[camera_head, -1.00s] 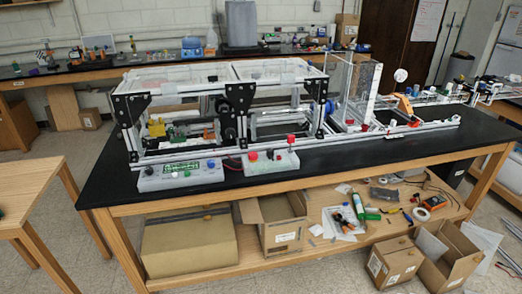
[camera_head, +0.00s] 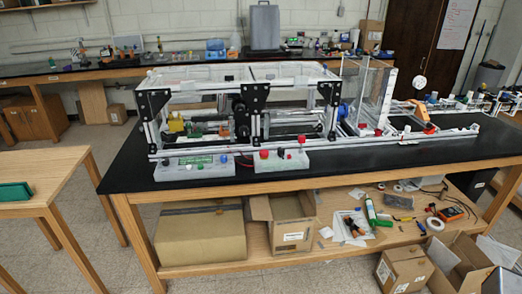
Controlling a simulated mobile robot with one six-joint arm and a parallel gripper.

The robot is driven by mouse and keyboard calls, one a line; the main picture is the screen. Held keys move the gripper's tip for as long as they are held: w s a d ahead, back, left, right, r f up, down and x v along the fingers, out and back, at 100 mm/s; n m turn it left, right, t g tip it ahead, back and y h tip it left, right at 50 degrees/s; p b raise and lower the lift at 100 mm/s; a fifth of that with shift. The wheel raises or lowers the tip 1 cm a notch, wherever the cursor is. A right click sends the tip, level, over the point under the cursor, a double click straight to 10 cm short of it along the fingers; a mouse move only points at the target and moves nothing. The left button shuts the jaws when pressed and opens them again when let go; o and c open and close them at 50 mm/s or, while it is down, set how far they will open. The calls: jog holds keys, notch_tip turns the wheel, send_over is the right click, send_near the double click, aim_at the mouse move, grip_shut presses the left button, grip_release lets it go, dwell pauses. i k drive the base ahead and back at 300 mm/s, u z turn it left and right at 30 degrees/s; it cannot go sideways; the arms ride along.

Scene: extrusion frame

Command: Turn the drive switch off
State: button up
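Two light control boxes sit on the black bench top along the front of the extrusion frame (camera_head: 249,88). The left control box (camera_head: 170,175) has a green display (camera_head: 196,160) and small knobs or buttons. The right control box (camera_head: 283,163) carries a red button (camera_head: 264,154), a small dark part beside it, and a raised red knob (camera_head: 301,140). Which of these small parts is the drive switch, and its position, is too small to tell. My gripper is not in view.
A wooden table (camera_head: 50,172) with a green object (camera_head: 14,192) stands at left. Open cardboard boxes (camera_head: 285,220) and tools lie on the bench's lower shelf, and more boxes (camera_head: 405,268) on the floor at right. Floor shows between the wooden table and the bench.

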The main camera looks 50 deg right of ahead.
aim_at(281, 150)
jog(key=z, duration=0.8)
jog(key=k, duration=0.1)
jog(key=u, duration=1.95)
jog(key=k, duration=1.7)
jog(key=z, duration=1.05)
jog(key=i, duration=0.4)
jog(key=u, duration=0.15)
